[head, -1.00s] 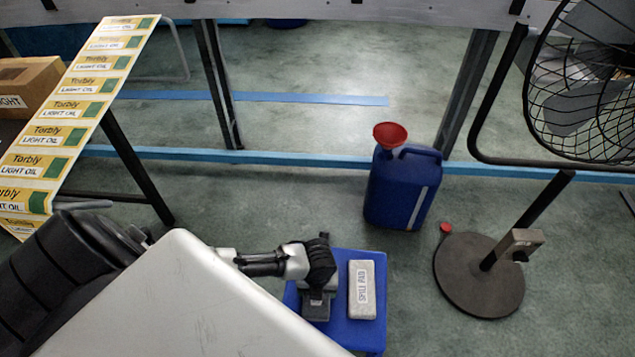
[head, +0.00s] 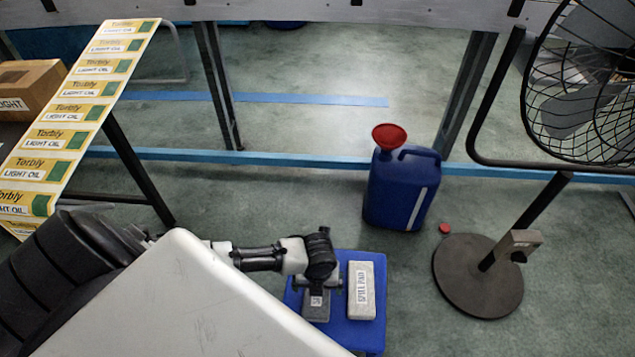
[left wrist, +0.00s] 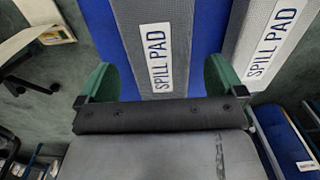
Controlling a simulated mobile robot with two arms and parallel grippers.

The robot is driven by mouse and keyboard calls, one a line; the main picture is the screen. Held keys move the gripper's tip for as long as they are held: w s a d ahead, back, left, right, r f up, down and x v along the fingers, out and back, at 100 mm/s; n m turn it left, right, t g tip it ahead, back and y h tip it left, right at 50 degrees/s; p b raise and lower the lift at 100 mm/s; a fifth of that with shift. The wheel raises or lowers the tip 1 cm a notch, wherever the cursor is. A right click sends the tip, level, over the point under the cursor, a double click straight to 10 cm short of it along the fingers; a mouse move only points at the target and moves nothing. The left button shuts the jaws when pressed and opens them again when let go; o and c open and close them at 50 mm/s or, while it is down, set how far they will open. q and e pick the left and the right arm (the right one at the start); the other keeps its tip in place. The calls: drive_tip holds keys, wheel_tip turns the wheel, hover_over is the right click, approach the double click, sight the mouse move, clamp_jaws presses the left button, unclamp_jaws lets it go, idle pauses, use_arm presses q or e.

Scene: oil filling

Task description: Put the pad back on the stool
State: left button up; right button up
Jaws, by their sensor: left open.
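The blue stool (head: 342,328) stands on the floor at the lower middle of the head view. A light grey spill pad (head: 361,290) lies on its right side, and this pad also shows at the right of the left wrist view (left wrist: 268,45). A second, darker grey spill pad (head: 316,309) lies on the stool's left side, partly hidden by my gripper. In the left wrist view this pad (left wrist: 158,50) lies between the green fingers. My left gripper (head: 318,284) is open over it, a finger on each side (left wrist: 160,78). My right gripper is not in view.
A blue jug (head: 402,190) with a red funnel (head: 390,135) stands behind the stool. A round-based stand (head: 478,275) and a fan (head: 580,85) are at the right. A red cap (head: 445,228) lies on the floor. A label-covered slope (head: 80,110) is at the left.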

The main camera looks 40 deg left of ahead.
use_arm(q)
wheel_tip(320, 180, up, 9)
drive_tip(key=p, duration=0.1)
drive_tip(key=shift+p, duration=0.4)
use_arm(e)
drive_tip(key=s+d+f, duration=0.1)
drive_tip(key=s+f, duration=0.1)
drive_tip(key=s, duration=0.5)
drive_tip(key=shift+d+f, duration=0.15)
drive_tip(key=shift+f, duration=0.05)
